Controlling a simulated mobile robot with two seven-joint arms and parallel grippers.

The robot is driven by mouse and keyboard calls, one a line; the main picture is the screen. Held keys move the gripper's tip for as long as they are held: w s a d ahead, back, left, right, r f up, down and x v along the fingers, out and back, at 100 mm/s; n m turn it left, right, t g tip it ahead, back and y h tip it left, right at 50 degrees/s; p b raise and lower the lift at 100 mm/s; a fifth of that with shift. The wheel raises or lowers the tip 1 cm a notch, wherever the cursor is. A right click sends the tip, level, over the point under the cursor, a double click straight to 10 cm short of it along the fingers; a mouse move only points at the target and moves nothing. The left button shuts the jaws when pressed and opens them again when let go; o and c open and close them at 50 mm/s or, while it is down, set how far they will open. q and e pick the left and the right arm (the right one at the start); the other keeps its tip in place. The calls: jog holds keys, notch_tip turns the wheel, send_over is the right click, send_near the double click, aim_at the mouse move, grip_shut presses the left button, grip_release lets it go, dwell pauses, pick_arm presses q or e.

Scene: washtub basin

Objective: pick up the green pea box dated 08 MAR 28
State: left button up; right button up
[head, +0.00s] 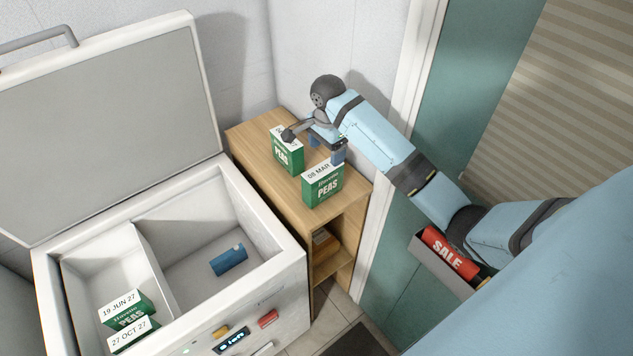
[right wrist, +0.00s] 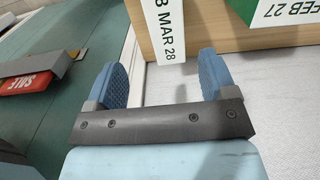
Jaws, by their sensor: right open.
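The green pea box dated 08 MAR 28 (head: 322,188) stands on the wooden cabinet near its front right corner. In the right wrist view its white date label (right wrist: 165,30) reads "8 MAR 28", cut off at the top edge. A second green pea box (head: 285,155) stands behind it to the left; its label (right wrist: 284,12) ends in "FEB 27" in the right wrist view. My right gripper (head: 326,149) is open and empty, just behind the 08 MAR box. In the right wrist view, the label lies ahead between the fingers (right wrist: 163,72). My left gripper is out of view.
An open white chest freezer (head: 140,238) stands left of the wooden cabinet (head: 262,142). It holds pea boxes dated 19 JUN 27 (head: 124,310) and 27 OCT 27 (head: 134,338), and a blue item (head: 229,260). A red SALE sign (head: 450,253) sits under my right arm.

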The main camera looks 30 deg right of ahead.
aim_at(323, 168)
notch_tip(323, 168, down, 5)
jog(key=shift+f, duration=0.1)
jog(key=shift+w+a+f, duration=0.1)
jog(key=shift+w+f, duration=0.1)
jog(key=shift+f, duration=1.15)
jog(key=shift+w+a+f, duration=0.1)
jog(key=shift+w+f, duration=0.1)
jog(key=shift+f, duration=1.15)
jog(key=c, duration=1.2)
